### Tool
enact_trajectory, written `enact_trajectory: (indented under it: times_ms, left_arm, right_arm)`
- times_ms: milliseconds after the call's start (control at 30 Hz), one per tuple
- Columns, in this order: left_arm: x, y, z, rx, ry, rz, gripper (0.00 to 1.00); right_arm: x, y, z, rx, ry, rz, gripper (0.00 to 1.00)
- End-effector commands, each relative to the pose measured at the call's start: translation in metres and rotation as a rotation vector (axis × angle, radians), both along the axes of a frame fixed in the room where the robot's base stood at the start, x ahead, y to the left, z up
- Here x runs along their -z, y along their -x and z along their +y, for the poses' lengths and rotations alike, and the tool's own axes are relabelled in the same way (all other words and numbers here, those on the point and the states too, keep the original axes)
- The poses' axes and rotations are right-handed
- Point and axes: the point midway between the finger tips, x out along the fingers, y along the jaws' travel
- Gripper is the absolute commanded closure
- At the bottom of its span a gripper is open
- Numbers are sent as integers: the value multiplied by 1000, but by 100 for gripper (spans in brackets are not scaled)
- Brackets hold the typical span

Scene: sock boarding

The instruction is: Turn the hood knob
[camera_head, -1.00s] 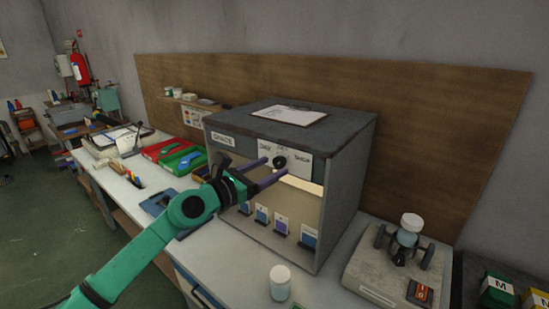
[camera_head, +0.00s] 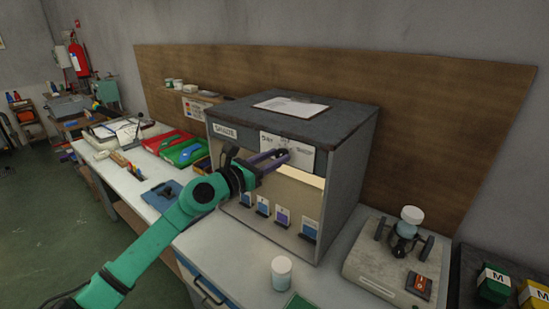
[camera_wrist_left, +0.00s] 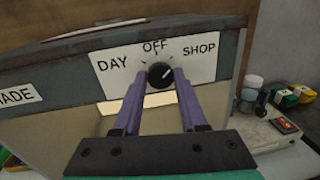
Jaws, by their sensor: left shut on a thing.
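The hood is a grey box (camera_head: 345,185) with a dark top, standing on the bench, lit inside. A white plate (camera_wrist_left: 205,68) on its front reads DAY, OFF and SHOP. The black round knob (camera_wrist_left: 160,74) sits on this plate below OFF, with a pale pointer mark on its face. My left gripper (camera_head: 283,155) reaches the hood front from the left; its purple fingers are shut on the knob, one on each side, in the left wrist view. In the head view the fingers mostly hide the knob. My right gripper is not in view.
A clipboard (camera_head: 292,106) lies on the hood. Several small cards stand inside it. A white-lidded jar (camera_head: 281,275) stands in front. A grey device (camera_head: 375,265) with a flask is to the right. Red and green trays (camera_head: 183,153) lie to the left. A wooden panel (camera_head: 430,140) backs the bench.

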Motion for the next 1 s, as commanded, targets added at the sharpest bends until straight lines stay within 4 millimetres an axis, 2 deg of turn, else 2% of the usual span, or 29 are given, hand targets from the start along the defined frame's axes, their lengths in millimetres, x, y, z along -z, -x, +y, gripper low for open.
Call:
enact_trajectory:
  times_ms: [1000]
  left_arm:
    - [3,0,0,-1,602,439,100]
  right_arm:
    - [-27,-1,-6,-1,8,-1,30]
